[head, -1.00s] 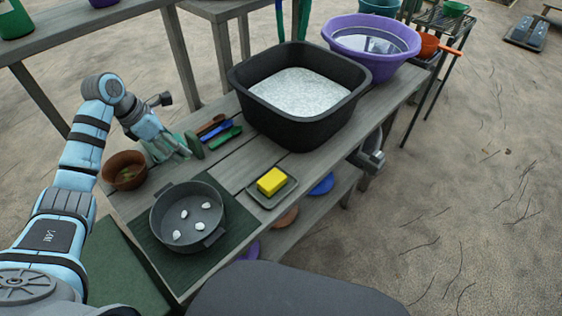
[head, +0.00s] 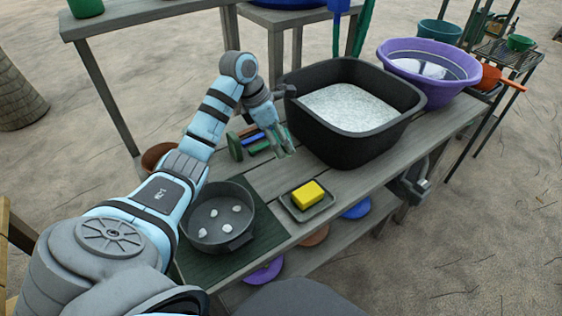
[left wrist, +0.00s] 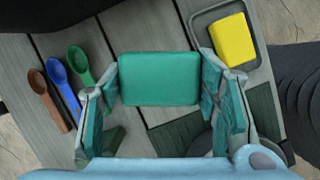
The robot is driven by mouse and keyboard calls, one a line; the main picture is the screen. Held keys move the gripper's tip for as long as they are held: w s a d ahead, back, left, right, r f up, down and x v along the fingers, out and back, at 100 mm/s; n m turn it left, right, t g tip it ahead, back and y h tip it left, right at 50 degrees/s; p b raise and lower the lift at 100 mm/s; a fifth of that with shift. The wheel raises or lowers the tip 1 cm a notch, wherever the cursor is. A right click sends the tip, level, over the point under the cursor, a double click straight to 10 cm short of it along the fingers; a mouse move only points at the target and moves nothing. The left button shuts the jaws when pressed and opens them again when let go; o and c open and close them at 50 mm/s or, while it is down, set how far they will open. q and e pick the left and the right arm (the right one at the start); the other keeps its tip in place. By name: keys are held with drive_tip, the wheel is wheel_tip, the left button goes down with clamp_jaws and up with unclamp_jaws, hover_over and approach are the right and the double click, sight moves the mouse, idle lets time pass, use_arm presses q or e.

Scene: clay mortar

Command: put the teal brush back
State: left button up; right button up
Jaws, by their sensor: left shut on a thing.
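In the left wrist view, my left gripper (left wrist: 158,95) is shut on the teal brush (left wrist: 158,78), which shows as a teal block between the fingers. The brush is hard to make out in the head view. Any bristles are hidden. My right gripper is not in view.
Brown, blue and green spoons (left wrist: 80,65) lie beside the gripper. A yellow sponge (head: 308,192) sits on a grey tray (head: 324,211). A grey pan (head: 186,222) with white pieces stands on a green mat (head: 205,264). The black tub (head: 345,148) holds pale powder.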

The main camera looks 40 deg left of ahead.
use_arm(q)
wheel_tip(320, 180, down, 9)
drive_tip(key=shift+f+b, duration=0.1)
drive_tip(key=shift+b, duration=0.7)
drive_tip(key=o, duration=0.7)
drive_tip(key=shift+f, duration=0.1)
drive_tip(key=o, duration=0.3)
drive_tip(key=shift+o, duration=0.5)
